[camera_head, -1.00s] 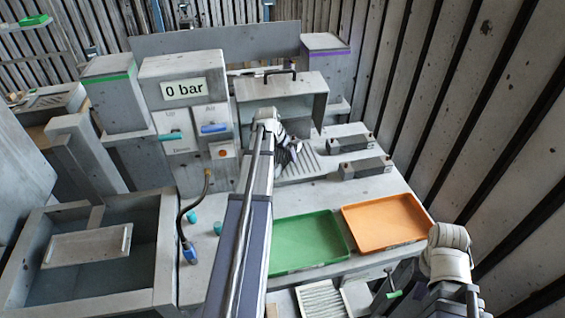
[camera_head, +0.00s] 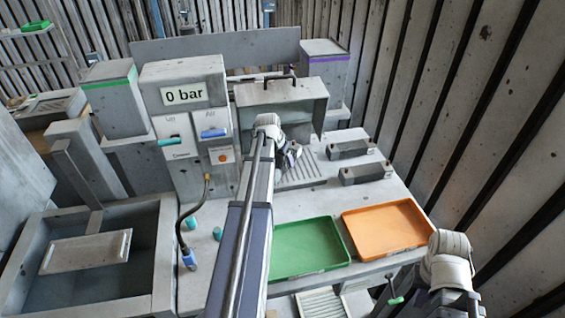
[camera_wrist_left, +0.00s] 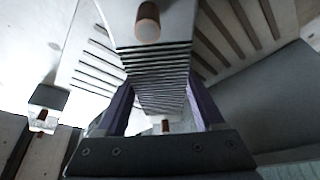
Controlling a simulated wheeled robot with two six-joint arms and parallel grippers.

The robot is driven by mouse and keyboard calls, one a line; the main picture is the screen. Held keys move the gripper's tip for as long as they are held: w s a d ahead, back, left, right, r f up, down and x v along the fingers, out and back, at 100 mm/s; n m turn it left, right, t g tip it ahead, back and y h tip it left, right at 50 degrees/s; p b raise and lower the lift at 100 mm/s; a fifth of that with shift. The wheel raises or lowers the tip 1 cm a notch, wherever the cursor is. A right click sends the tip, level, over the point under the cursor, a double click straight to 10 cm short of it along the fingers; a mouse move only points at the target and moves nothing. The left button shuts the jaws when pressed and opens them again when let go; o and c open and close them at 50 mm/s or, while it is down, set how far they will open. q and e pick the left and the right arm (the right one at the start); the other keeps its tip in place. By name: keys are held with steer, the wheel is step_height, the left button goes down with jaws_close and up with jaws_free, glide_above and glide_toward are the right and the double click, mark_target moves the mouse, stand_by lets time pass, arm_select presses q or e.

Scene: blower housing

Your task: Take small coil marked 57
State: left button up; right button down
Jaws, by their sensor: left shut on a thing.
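My left gripper (camera_head: 292,155) is over the grooved rack in front of the grey box with a handle. In the left wrist view its two purple fingers (camera_wrist_left: 158,112) are shut on a small coil (camera_wrist_left: 152,70), a grey block with dark ribs and copper-coloured pins at its ends. I cannot read a number on it. The arm hides part of the gripper in the head view. Two other dark grey blocks, a rear one (camera_head: 350,149) and a front one (camera_head: 365,172), lie to the right of the rack. My right gripper is not seen; only its arm shows at lower right.
A green tray (camera_head: 308,247) and an orange tray (camera_head: 388,224) lie on the bench front. A control panel with a 0 bar display (camera_head: 184,95) stands behind left. A grey basin (camera_head: 168,255) is at left. The grey box (camera_head: 283,105) stands just behind the gripper.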

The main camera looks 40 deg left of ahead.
arm_select(q)
jaws_close()
steer(key=shift+r, duration=0.1)
steer(key=shift+r+p, duration=0.65)
steer(key=shift+p, duration=0.15)
steer(key=s+d, duration=0.4)
steer(key=d, duration=0.1)
steer(key=shift+s+d+f, duration=0.2)
steer(key=shift+s+d, duration=0.15)
steer(key=shift+s+d+r, duration=0.3)
steer(key=shift+d+r, duration=0.1)
steer(key=shift+r, duration=0.05)
step_height(320, 180, up, 13)
steer(key=p, duration=1.3)
steer(key=shift+w+a, duration=0.15)
steer(key=shift+f, duration=0.1)
